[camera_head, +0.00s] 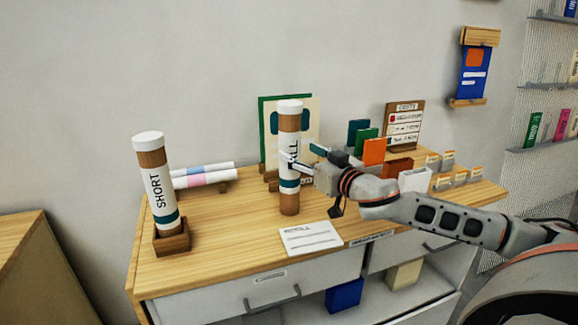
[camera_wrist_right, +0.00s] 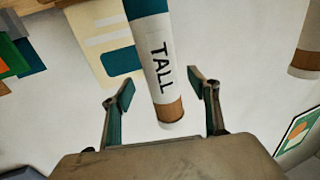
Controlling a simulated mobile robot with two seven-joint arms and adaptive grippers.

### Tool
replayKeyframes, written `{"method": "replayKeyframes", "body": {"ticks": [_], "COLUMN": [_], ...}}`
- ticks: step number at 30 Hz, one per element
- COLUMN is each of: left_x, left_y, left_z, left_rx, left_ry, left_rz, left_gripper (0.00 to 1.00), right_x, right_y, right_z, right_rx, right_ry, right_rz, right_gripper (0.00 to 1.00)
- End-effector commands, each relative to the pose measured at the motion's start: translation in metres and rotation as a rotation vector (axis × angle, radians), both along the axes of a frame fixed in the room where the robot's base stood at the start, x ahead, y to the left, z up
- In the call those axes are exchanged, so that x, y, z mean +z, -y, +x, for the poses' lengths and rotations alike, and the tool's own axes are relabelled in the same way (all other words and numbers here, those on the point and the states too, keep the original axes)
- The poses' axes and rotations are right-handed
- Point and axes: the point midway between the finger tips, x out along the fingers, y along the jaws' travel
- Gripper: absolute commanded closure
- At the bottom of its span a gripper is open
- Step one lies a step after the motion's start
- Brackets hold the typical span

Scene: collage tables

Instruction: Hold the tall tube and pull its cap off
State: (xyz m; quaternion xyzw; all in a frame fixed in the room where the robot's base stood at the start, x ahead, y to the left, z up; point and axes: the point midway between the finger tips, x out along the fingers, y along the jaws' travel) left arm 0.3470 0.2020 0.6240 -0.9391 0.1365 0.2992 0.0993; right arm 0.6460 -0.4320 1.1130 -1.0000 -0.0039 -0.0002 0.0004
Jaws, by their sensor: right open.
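The tall tube (camera_head: 289,145) stands upright near the middle of the wooden table, brown with a white band and a teal ring. Its white cap (camera_head: 290,105) is on its top end. In the wrist view the tube (camera_wrist_right: 150,45), lettered TALL, shows between my two fingers, with its white-tipped end (camera_wrist_right: 171,125) toward the bottom of the picture. My right gripper (camera_head: 291,160) is at the tube's mid-height, from the right. Its fingers (camera_wrist_right: 164,92) are apart, with a gap on each side of the tube. My left gripper is out of view.
A short tube (camera_head: 151,157) with a white cap stands in a wooden holder (camera_head: 172,243) at the left. Rolled papers (camera_head: 205,177) lie behind it. A white card (camera_head: 310,238) lies in front. Upright boards (camera_head: 270,105) and small coloured books (camera_head: 374,152) stand behind.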

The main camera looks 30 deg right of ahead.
Motion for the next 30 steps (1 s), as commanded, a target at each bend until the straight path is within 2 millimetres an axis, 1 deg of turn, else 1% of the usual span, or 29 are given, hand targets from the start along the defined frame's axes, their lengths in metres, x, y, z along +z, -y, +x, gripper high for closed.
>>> {"method": "replayKeyframes", "body": {"ticks": [7,12,18,22,29,30], "left_x": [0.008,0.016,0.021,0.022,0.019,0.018], "left_y": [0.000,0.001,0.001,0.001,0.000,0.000], "left_z": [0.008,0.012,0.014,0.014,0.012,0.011], "left_rx": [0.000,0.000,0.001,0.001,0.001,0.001], "left_ry": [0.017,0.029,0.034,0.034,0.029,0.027], "left_rz": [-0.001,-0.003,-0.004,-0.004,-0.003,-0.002], "left_gripper": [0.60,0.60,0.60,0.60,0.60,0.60], "right_x": [0.000,-0.001,-0.003,-0.005,-0.005,-0.005], "right_y": [0.000,-0.001,-0.001,-0.002,-0.002,-0.002], "right_z": [0.011,0.030,0.049,0.054,0.055,0.055], "right_rx": [0.000,0.000,-0.001,0.001,0.001,0.001], "right_ry": [0.002,0.003,0.001,0.000,-0.001,-0.001], "right_rz": [0.001,0.000,0.001,0.000,-0.001,-0.001], "right_gripper": [0.40,0.40,0.40,0.40,0.40,0.50]}}
